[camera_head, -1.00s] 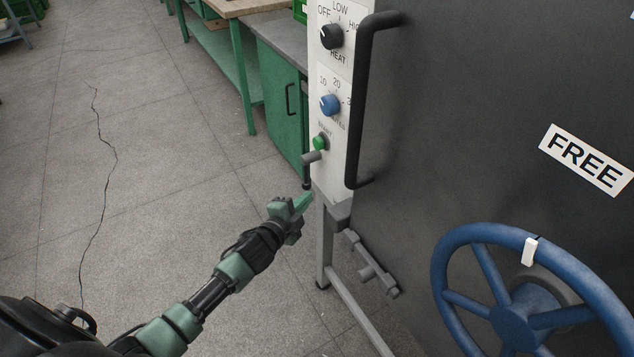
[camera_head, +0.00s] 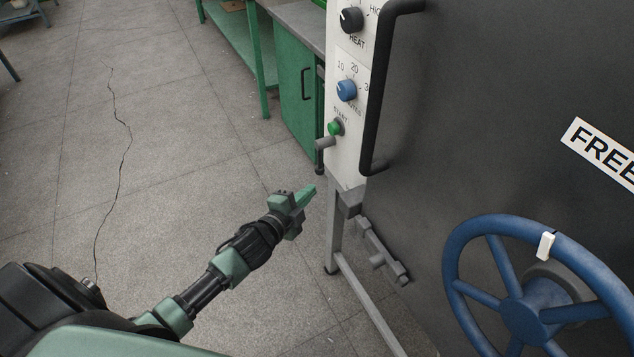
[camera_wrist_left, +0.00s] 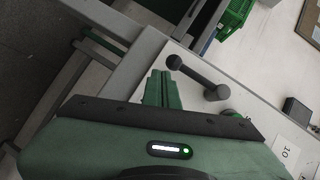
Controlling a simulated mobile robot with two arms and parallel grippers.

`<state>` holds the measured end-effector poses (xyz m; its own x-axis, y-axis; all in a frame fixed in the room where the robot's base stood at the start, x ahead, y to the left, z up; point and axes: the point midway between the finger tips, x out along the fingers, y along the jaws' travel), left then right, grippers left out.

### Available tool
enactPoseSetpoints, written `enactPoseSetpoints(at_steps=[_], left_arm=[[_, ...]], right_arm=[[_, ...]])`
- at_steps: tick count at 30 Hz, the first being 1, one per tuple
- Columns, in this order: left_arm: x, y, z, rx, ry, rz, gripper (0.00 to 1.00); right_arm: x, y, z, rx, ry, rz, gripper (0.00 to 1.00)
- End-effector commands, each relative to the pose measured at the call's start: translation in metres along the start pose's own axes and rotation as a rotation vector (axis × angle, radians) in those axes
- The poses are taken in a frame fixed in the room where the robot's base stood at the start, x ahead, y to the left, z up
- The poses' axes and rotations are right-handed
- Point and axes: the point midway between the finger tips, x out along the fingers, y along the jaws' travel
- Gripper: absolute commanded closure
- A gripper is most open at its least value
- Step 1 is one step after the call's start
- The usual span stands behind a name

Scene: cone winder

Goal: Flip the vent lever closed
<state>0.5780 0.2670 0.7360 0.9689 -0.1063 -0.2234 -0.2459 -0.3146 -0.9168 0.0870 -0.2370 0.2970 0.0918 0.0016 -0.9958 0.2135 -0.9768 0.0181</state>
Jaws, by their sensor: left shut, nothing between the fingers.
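The vent lever, a small lever with a grey hub (camera_head: 324,143) and a dark arm, is on the lower part of the white control panel, just below the green button. In the head view its arm hangs down from the hub. In the left wrist view the lever (camera_wrist_left: 195,76) shows as a dark bar with a rounded end, beside the fingers. My left gripper (camera_head: 309,192) is shut and empty, just below the lever's lower end in the head view. Its green fingers (camera_wrist_left: 162,90) are together in the wrist view, with a small gap visible to the lever. My right gripper is out of view.
The panel carries a blue dial (camera_head: 346,90), a HEAT knob (camera_head: 351,19) and a green button (camera_head: 334,128). A black door handle (camera_head: 378,95) stands out to the right. A blue handwheel (camera_head: 522,312) is at lower right. Open floor (camera_head: 180,130) lies left.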

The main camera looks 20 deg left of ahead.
Motion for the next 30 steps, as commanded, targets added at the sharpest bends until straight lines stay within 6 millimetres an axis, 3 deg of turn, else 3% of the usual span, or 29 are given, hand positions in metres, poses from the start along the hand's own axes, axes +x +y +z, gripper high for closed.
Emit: enactPoseSetpoints(at_steps=[7,25,28,30], left_arm=[[-0.029,0.001,0.0,0.001,0.0,0.001,1.0],[-0.032,0.001,0.0,-0.002,0.0,0.002,1.0],[-0.032,0.016,0.008,-0.031,-0.021,0.029,1.0],[-0.034,0.041,0.021,-0.079,-0.056,0.073,1.0]], right_arm=[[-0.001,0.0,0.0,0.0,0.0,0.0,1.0],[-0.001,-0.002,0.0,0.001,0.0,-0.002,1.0],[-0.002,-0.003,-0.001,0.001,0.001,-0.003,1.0],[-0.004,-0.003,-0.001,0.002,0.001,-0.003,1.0]])
